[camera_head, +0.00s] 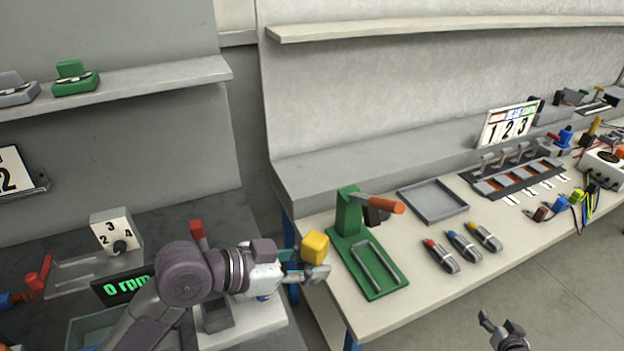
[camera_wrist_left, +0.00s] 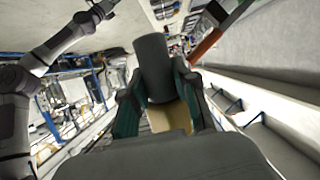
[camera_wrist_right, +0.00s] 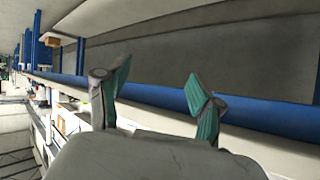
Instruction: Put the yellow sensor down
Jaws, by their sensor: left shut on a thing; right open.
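In the left wrist view a tan side of the sensor (camera_wrist_left: 168,116) shows between the green fingers (camera_wrist_left: 160,110), partly hidden by a dark grey cylindrical part. My right gripper (camera_head: 497,330) is at the bottom right of the head view, in front of the bench and empty. In the right wrist view its two green fingers (camera_wrist_right: 158,98) stand wide apart.
A green press stand (camera_head: 372,265) with an orange handle (camera_head: 384,204) stands right beside the held sensor. An empty grey tray (camera_head: 433,201) lies behind it. Several coloured-tip plugs (camera_head: 463,247) lie to the right. Bare bench top shows around the tray.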

